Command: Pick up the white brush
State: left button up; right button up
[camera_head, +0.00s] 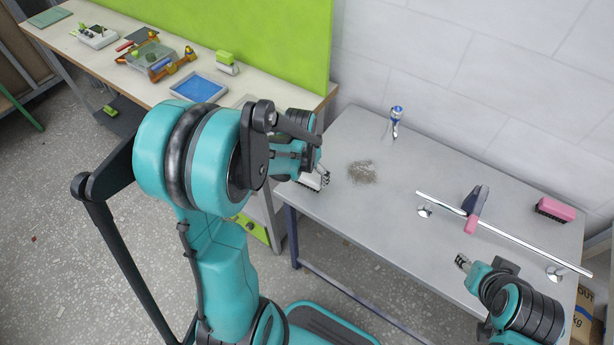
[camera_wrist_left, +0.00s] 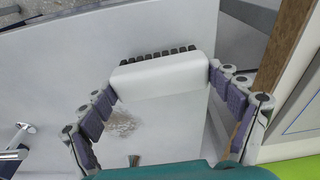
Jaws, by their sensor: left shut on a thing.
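The white brush (camera_wrist_left: 162,77) has a pale block body and a row of dark bristles along its far side. In the left wrist view it sits between both fingertips of my left gripper (camera_wrist_left: 163,84), which touch its two ends. In the head view the left gripper (camera_head: 318,177) is at the left end of the grey table, and the brush (camera_head: 309,184) is partly hidden under it. I cannot tell whether the brush is clear of the tabletop. My right gripper (camera_head: 463,263) is over the table's front right; its fingers are too small to judge.
On the grey table (camera_head: 385,255) are a pile of grey debris (camera_head: 362,172), a blue-and-white bottle-like item (camera_head: 396,118), a metal rail (camera_head: 515,240) with a grey-pink holder (camera_head: 475,205), and a pink brush (camera_head: 555,209). A workbench with a blue tray (camera_head: 198,88) stands left.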

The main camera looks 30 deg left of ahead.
pick_arm(q)
notch_tip(320, 180, up, 2)
jog(key=shift+r+p, duration=0.2)
jog(key=shift+p, duration=0.25)
jog(key=w+d+r+p, duration=0.2)
jog(key=d+r, duration=0.4)
jog(key=d, duration=0.5)
jog(key=shift+d+r+p, duration=0.25)
jog(key=shift+r+p, duration=0.1)
jog(key=shift+p, duration=0.35)
